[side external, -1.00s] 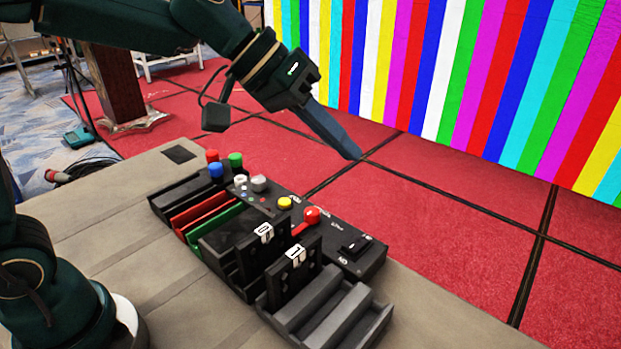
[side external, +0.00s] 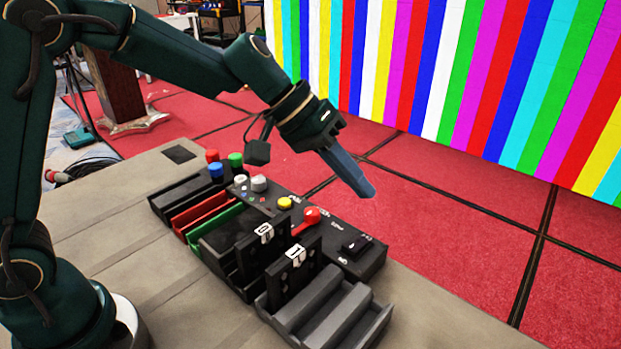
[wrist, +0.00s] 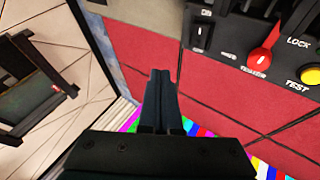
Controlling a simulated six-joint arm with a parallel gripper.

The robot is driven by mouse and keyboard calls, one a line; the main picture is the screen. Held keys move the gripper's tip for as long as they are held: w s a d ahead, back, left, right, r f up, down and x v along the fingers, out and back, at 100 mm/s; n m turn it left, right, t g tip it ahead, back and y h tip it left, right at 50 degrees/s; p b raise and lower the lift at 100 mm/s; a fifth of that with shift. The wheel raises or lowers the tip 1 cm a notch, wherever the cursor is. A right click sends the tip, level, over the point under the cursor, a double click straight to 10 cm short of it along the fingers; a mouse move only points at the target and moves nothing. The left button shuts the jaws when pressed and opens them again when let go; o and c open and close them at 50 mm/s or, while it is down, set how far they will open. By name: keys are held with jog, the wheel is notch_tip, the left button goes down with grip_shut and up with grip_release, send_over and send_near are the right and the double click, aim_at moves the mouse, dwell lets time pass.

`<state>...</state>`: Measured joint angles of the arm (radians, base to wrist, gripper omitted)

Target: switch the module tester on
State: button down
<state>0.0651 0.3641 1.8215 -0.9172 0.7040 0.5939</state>
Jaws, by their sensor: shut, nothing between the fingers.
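The module tester (side external: 325,232) is a black console on the table with a black rocker switch (side external: 355,246) at its right end. A red knob (side external: 312,214) and a yellow button (side external: 285,203) sit left of the switch. The switch also shows in the wrist view (wrist: 201,36), upper right of the fingers; I cannot tell which side is pressed. My gripper (side external: 367,192) is shut and empty, pointing down at a slant. It is in the air above the switch end, apart from the console. In the wrist view its closed fingers (wrist: 161,82) touch nothing.
Two black modules marked 0 (side external: 250,258) and 1 (side external: 290,275) stand upright in front of the console. A grey slotted rack (side external: 335,315) is at the front right. Red, blue and green caps (side external: 236,160) rise at the left. Red floor lies beyond the table.

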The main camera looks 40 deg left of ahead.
aim_at(346, 246)
jog(key=shift+s+f, duration=0.2)
jog(key=shift+f, duration=1.1)
jog(key=shift+s+f, duration=0.25)
jog(key=shift+f, duration=1)
jog(key=shift+s+f, duration=0.2)
jog(key=shift+f, duration=1.1)
jog(key=shift+f, duration=0.1)
jog(key=shift+f, duration=0.35)
jog(key=shift+s+f, duration=0.1)
jog(key=shift+f, duration=0.25)
jog(key=shift+r, duration=0.1)
jog(key=shift+r, duration=0.7)
jog(key=shift+w+r, duration=0.25)
jog(key=shift+r, duration=1)
jog(key=shift+w+r, duration=0.25)
jog(key=shift+r, duration=1)
